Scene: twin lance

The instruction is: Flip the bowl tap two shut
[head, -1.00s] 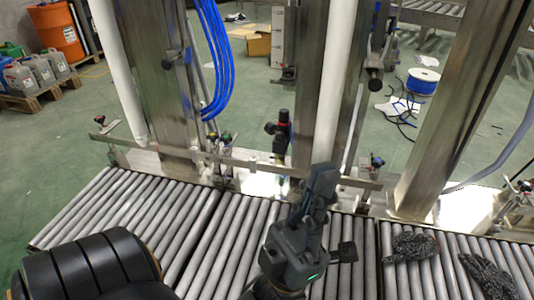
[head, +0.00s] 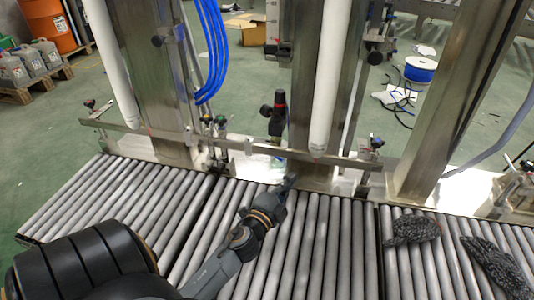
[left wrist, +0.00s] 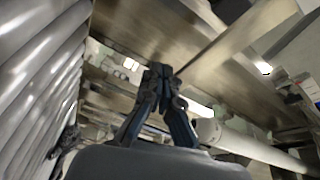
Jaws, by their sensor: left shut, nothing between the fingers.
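My left gripper (head: 288,184) reaches up from the bottom of the head view, over the rollers. Its fingertips are close to the foot of the middle steel post, below a black regulator-like fitting (head: 274,114). In the left wrist view the left gripper (left wrist: 160,72) has its fingers together with nothing between them. I cannot tell which fitting is bowl tap two. Small knobbed fittings stand along the rail, one group (head: 214,124) left of the black fitting and one (head: 375,143) right of it. Whether any tap is open or shut is too small to tell. My right gripper is not in view.
The roller conveyor (head: 100,200) fills the front. A metal rail (head: 250,148) runs behind it, before steel posts and white tubes (head: 326,80). Blue hoses (head: 212,60) hang at the left post. Dark speckled gloves (head: 412,229) lie on the right rollers.

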